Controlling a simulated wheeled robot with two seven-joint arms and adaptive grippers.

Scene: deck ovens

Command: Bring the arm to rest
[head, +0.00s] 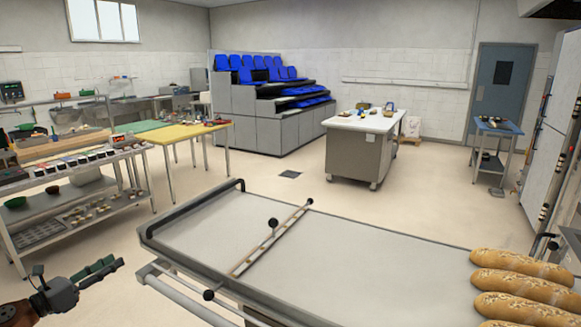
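My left gripper (103,271) is at the lower left of the head view, with its arm coming in from the bottom left corner. Its dark fingers point to the right and upward, over the floor. They overlap from this angle, so the gap between them cannot be judged. No object shows in it. It is left of the loader table's near left corner and appears apart from it. My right arm and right gripper do not show.
A long grey loader table (340,256) with a crossbar (272,240) fills the foreground. Several bread loaves (524,288) lie at its right end. A shelf rack (80,205) stands at left, a yellow table (180,132) behind it. Open floor (400,190) lies beyond the loader.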

